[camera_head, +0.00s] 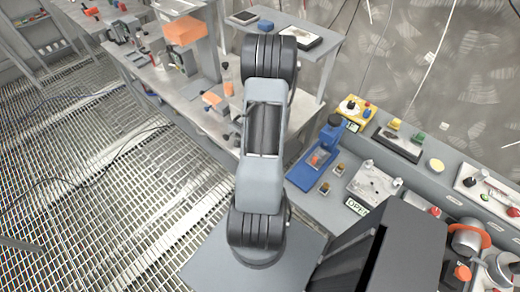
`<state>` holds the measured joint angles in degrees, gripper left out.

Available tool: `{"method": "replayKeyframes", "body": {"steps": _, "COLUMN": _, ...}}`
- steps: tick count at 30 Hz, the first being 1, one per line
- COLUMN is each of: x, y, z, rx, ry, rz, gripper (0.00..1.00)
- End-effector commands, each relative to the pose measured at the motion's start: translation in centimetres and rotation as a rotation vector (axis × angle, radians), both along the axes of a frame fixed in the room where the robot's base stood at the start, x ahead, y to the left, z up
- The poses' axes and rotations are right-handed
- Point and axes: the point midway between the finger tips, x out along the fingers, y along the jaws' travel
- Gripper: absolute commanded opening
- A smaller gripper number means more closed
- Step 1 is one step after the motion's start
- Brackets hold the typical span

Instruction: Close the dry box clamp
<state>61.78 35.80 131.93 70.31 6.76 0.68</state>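I cannot pick out the dry box clamp with certainty. A clear-topped box (375,184) with small metal knobs sits on the grey bench right of my arm. A label reading "OPEN" (357,206) is at its front left, partly cut off by a dark block. A blue clamp-like fixture (318,160) with an orange piece in it stands left of the box, apart from it. My arm rises through the middle of the view. My gripper does not show, and the arm hides part of the bench behind it.
A dark grey block (400,250) hides the bench at lower right. Metal cylinders with an orange ring (470,238) stand right of it. A back ledge holds a black tray (398,144) and knobs. A cluttered workbench (200,85) stands behind left. The grated floor (90,200) is mostly clear.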

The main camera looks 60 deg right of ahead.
Motion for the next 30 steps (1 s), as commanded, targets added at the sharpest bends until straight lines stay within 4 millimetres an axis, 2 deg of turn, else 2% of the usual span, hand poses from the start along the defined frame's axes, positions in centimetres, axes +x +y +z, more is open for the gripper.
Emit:
{"method": "replayKeyframes", "body": {"steps": 8, "x": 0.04, "y": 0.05, "z": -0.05, "rx": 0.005, "ry": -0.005, "rz": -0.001, "gripper": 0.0}}
{"method": "replayKeyframes", "body": {"steps": 9, "x": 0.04, "y": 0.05, "z": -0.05, "rx": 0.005, "ry": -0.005, "rz": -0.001, "gripper": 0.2}}
{"method": "replayKeyframes", "body": {"steps": 16, "x": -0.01, "y": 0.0, "z": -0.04, "rx": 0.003, "ry": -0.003, "rz": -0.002, "gripper": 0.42}}
{"method": "replayKeyframes", "body": {"steps": 30, "x": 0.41, "y": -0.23, "z": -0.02, "rx": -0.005, "ry": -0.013, "rz": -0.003, "gripper": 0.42}}
